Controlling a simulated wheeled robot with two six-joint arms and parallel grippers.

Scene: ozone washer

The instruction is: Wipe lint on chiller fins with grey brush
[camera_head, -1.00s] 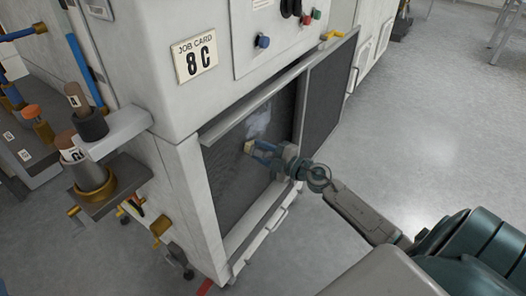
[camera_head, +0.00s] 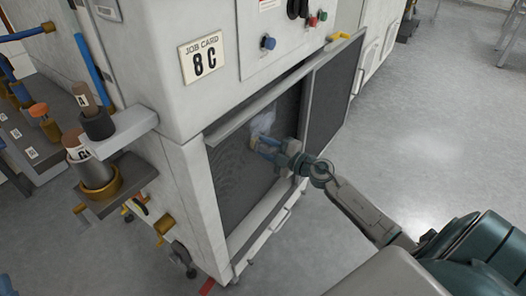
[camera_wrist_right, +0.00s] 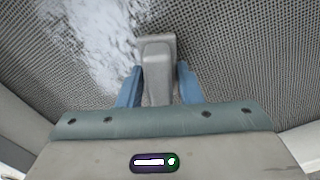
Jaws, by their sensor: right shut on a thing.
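The chiller fins (camera_head: 240,183) are a dark mesh panel low in the white cabinet's front, and they fill the back of the right wrist view (camera_wrist_right: 230,60). A pale patch of lint (camera_head: 264,122) lies on their upper part; in the right wrist view the lint (camera_wrist_right: 95,45) is left of the brush. My right gripper (camera_head: 262,148) is shut on the grey brush (camera_wrist_right: 156,70), with one blue finger on each side of its handle. The brush head is at the fins beside the lint; whether it touches cannot be told. My left gripper is out of view.
An open mesh cover (camera_head: 335,92) stands at the right of the fins' opening. A bracket with tools in holders (camera_head: 103,180) juts out at the left. The floor at right is clear.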

